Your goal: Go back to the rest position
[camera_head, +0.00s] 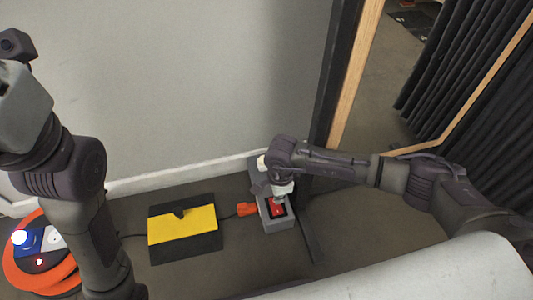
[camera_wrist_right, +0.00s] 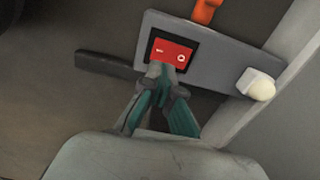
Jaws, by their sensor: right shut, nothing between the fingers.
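My right gripper (camera_head: 277,200) is shut and empty, with its fingertips at a red rocker switch (camera_head: 277,210) on a grey switch box. In the right wrist view the closed fingertips (camera_wrist_right: 164,70) overlap the lower edge of the red switch (camera_wrist_right: 172,52), which carries white marks. I cannot tell whether they touch it. The grey box (camera_wrist_right: 215,62) has a white knob (camera_wrist_right: 256,84) at one end. My left arm comes in along the left side of the head view, but its gripper fingers do not show.
A black and yellow box (camera_head: 183,227) sits on the floor, left of the switch box. An orange plug (camera_head: 246,209) joins the switch box. An orange ringed reel (camera_head: 40,275) lies at far left. A pale wall stands behind; a wooden-edged frame (camera_head: 355,70) and dark curtains (camera_head: 450,70) are at right.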

